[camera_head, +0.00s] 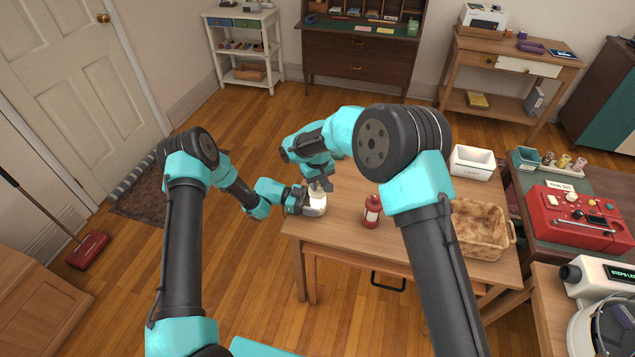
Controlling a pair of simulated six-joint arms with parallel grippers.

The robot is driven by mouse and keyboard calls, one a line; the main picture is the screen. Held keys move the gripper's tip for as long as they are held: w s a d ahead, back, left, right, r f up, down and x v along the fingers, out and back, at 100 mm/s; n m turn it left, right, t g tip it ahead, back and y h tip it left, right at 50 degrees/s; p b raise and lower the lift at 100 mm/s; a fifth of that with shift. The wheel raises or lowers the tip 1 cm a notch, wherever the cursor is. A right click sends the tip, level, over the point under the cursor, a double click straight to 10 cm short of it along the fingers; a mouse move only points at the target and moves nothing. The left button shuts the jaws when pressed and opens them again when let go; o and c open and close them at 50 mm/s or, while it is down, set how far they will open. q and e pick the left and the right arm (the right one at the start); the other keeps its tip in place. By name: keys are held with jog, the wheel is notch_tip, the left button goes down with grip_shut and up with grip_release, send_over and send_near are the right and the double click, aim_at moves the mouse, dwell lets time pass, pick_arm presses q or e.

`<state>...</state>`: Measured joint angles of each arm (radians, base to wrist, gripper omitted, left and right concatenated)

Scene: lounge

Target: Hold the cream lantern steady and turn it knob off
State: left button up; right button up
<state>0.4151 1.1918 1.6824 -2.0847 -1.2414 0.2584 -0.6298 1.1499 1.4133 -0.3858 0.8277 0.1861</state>
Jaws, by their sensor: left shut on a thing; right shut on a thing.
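The cream lantern (317,198) stands near the left edge of the wooden table (345,207). It looks upright, and its body appears bright. My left gripper (312,207) comes in from the left and is shut on the lantern's lower body. My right gripper (319,186) reaches down from above and is shut at the lantern's top. The knob is too small and too covered by the grippers to make out, so I cannot tell its position.
A red lantern (371,212) stands on the table to the right of the cream one. A brown-stained basket (481,229) and a white bin (472,162) sit farther right. My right arm hides part of the table's middle. The table's left edge is close to the cream lantern.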

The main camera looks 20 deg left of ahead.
jog(key=n, duration=0.4)
jog(key=shift+n, duration=0.4)
jog(key=n, duration=1.4)
jog(key=shift+s+n, duration=0.1)
jog(key=shift+n, duration=0.3)
jog(key=o, duration=0.9)
jog(key=shift+o, duration=0.2)
jog(key=shift+r, duration=0.1)
notch_tip(320, 180, up, 12)
